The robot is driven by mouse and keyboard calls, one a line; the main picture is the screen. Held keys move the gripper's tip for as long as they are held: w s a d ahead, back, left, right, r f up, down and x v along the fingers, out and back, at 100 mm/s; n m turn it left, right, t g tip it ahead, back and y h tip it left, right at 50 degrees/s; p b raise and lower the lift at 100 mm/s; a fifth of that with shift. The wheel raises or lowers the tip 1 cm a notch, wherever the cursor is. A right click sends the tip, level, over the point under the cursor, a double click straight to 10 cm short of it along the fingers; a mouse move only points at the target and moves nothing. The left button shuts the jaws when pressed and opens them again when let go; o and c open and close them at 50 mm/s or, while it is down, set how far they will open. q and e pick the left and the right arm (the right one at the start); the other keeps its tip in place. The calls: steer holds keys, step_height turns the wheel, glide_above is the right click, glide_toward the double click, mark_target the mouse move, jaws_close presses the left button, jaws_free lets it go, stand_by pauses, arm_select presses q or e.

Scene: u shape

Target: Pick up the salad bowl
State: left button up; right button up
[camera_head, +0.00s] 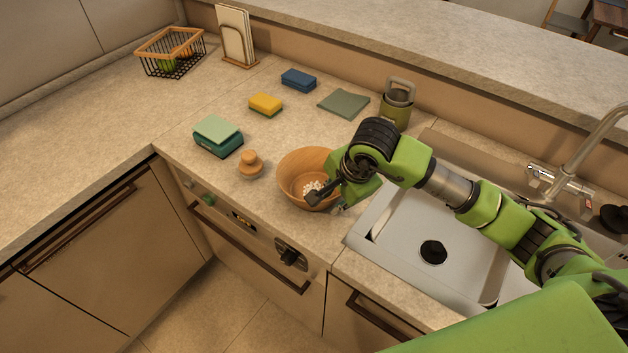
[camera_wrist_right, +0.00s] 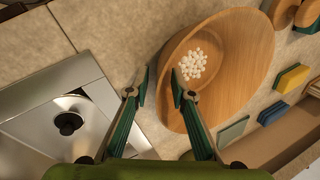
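The salad bowl (camera_head: 296,166) is a round brown wooden bowl with small white pieces at its bottom. It stands on the counter left of the sink. My right gripper (camera_head: 325,203) is at the bowl's right side and hides part of its rim. In the right wrist view, the bowl (camera_wrist_right: 242,72) fills the right half. There my right gripper (camera_wrist_right: 161,74) is open, with one finger outside the bowl and the other over its inside, the near rim between them. A gap shows between the fingertips; whether either touches the wall I cannot tell. My left gripper is not in view.
A small wooden knobbed object (camera_head: 250,166) stands just left of the bowl, and a teal scale-like box (camera_head: 218,136) beyond it. The sink (camera_head: 420,222) is right.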

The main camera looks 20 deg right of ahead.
jaws_close()
stand_by(0.3)
